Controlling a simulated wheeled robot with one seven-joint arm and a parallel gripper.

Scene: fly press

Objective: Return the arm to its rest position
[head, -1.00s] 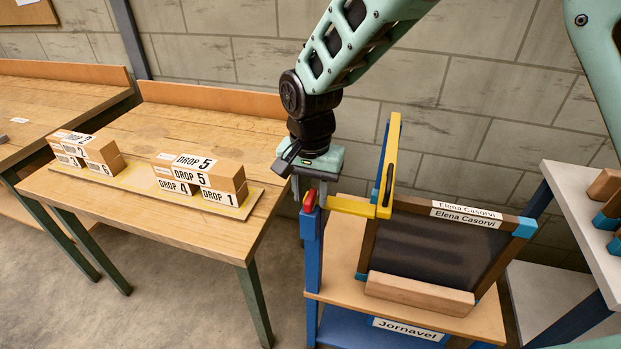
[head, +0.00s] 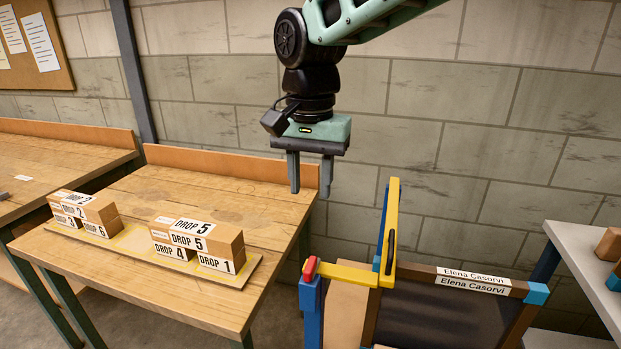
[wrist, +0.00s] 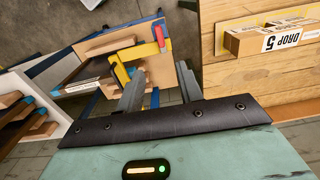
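My gripper (head: 309,178) hangs in the air with its fingers pointing down, above and behind the gap between the wooden table and the fly press. Its two fingers stand apart with nothing between them. They also show in the wrist view (wrist: 160,85), spread and empty. The press has a yellow bar with a red-tipped end (head: 345,273) and a yellow upright (head: 390,235) with a dark handle. The gripper is clear of the press. A dark framed screen labelled Elena Casorvi (head: 440,310) is on the press stand.
The wooden table (head: 200,290) at left carries stacked blocks labelled DROP (head: 200,245) on a board. A grey shelf (head: 580,240) with wooden blocks stands at right. A block wall (head: 430,130) is behind. The air around my gripper is free.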

